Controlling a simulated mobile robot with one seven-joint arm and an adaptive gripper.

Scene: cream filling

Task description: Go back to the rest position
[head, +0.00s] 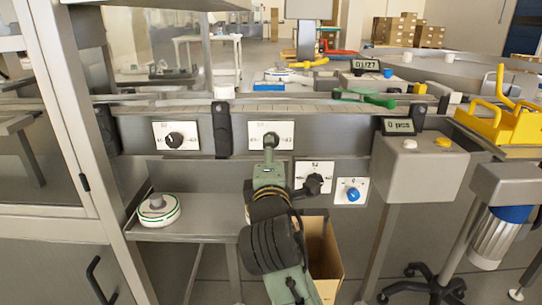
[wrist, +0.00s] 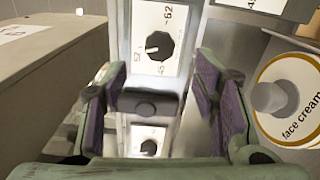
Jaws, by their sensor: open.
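My gripper (head: 269,150) is in front of the grey machine panel in the head view, by the upper middle dial. In the wrist view, my gripper (wrist: 155,85) is open, with purple-padded fingers apart to the left and right. A dark block shows between them; I cannot tell whether it is held or lies behind. A black knob on a white dial plate (wrist: 160,45) lies beyond the fingertips, and a second dial (wrist: 148,147) shows lower. My arm hides part of the panel in the head view.
A small metal side table (head: 190,228) at left bears a round white, green-rimmed disc (head: 158,213). An open cardboard box (head: 325,262) stands below my arm. A grey counter box (head: 412,170) on a post stands right. A yellow-handled tool (head: 505,120) is at far right.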

